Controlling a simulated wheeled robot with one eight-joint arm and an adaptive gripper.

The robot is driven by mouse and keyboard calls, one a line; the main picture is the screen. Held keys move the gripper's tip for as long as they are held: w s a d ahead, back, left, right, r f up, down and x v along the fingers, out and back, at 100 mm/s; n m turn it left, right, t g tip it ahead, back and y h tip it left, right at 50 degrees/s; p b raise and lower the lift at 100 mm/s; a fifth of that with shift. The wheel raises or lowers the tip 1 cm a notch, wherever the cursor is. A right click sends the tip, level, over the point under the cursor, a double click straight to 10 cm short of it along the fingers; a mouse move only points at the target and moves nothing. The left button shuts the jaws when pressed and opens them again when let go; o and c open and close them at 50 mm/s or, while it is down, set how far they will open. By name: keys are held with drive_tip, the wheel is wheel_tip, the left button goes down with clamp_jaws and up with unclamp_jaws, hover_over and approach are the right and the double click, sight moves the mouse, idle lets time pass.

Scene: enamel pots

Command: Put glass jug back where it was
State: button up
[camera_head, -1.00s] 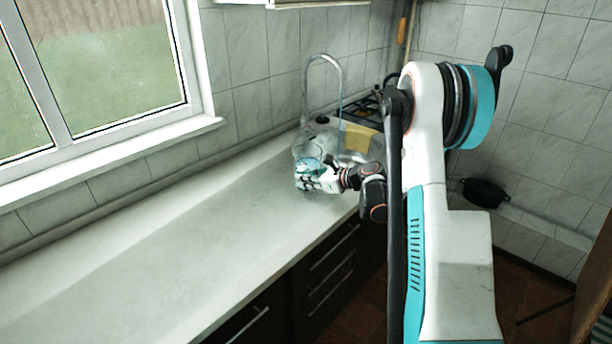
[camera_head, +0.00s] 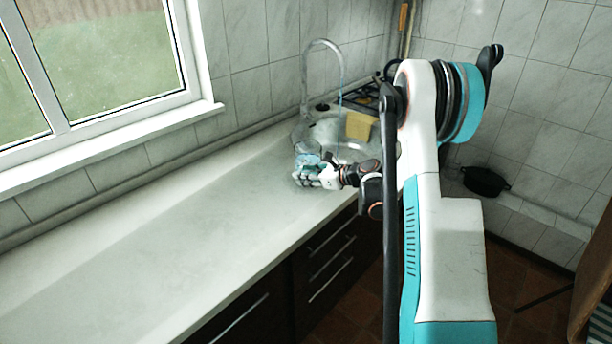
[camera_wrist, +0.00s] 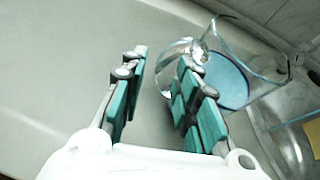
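The clear glass jug (camera_wrist: 262,62) with a blue tint at its base is at the upper right in the wrist view. In the head view it shows faintly as a bluish shape (camera_head: 307,159) on the counter by the sink. My gripper (camera_wrist: 163,66) has its two teal-padded fingers apart, with bare counter visible between them. The jug's handle is close to the tip of the right finger; I cannot tell whether they touch. The jug body lies beyond that finger, outside the gap. In the head view my gripper (camera_head: 305,176) is low over the counter, just in front of the jug.
A sink (camera_head: 340,140) with a curved tap (camera_head: 310,75) is behind the jug. A yellow cloth or sponge (camera_head: 359,125) is at the sink. The long counter (camera_head: 150,250) to the left is clear. A black pot (camera_head: 485,181) is at the right wall.

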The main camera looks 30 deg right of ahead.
drive_tip(key=shift+r, duration=0.1)
drive_tip(key=p+v, duration=0.2)
drive_tip(key=v, duration=1)
idle(0.9)
